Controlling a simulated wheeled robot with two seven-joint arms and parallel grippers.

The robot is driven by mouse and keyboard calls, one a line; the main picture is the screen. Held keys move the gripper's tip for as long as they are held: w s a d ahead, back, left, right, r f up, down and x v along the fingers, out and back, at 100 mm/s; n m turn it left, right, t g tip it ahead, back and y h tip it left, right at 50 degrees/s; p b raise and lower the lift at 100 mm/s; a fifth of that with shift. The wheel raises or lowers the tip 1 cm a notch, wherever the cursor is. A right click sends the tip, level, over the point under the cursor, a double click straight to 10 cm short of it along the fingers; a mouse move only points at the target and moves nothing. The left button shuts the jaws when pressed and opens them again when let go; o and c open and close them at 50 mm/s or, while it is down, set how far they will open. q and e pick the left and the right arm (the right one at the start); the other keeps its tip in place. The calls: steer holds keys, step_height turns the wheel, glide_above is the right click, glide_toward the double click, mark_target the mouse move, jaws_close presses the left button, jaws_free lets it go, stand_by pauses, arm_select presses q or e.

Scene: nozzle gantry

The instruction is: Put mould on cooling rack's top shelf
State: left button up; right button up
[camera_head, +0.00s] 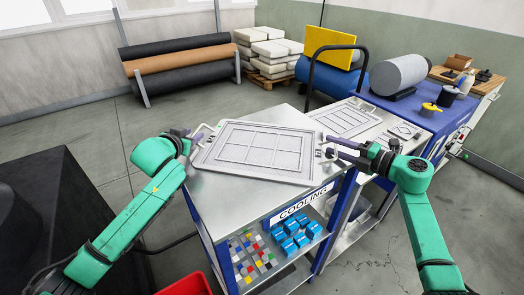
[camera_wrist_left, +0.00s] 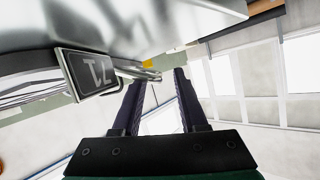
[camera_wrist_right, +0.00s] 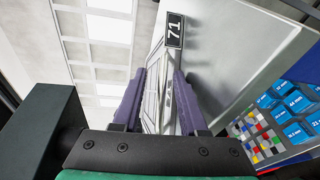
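The mould (camera_head: 248,148) is a flat grey tray with a grid of raised lines and a bar handle at each end. It appears to lie on the bare metal top shelf (camera_head: 238,203) of the cooling rack, slightly turned. My left gripper (camera_head: 192,134) is at the left handle, its fingers apart; the handle (camera_wrist_left: 150,75) shows near its fingertips in the left wrist view. My right gripper (camera_head: 332,147) is open at the right handle, and the handle bar (camera_wrist_right: 166,97) shows between its fingers in the right wrist view. Number plates (camera_wrist_left: 88,72) sit by the handles.
Blue boxes (camera_head: 290,238) and coloured blocks (camera_head: 250,256) sit on the lower shelf under the COOLING label (camera_head: 296,204). Another gridded panel (camera_head: 345,119) lies on a surface behind. A blue bench (camera_head: 408,113) stands at the right. A red bin (camera_head: 186,285) is on the floor.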

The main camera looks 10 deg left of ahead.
arm_select(q)
steer(key=v, duration=1.2)
steer(key=shift+s, duration=0.15)
arm_select(e)
steer(key=shift+s+r, duration=0.1)
steer(key=shift+s, duration=0.05)
steer(key=shift+d, duration=0.3)
arm_select(q)
steer(key=shift+r, duration=0.1)
steer(key=shift+a, duration=0.1)
arm_select(e)
steer(key=v, duration=1.1)
steer(key=shift+s, duration=0.25)
steer(key=shift+d+r, duration=0.1)
steer(key=shift+d, duration=0.05)
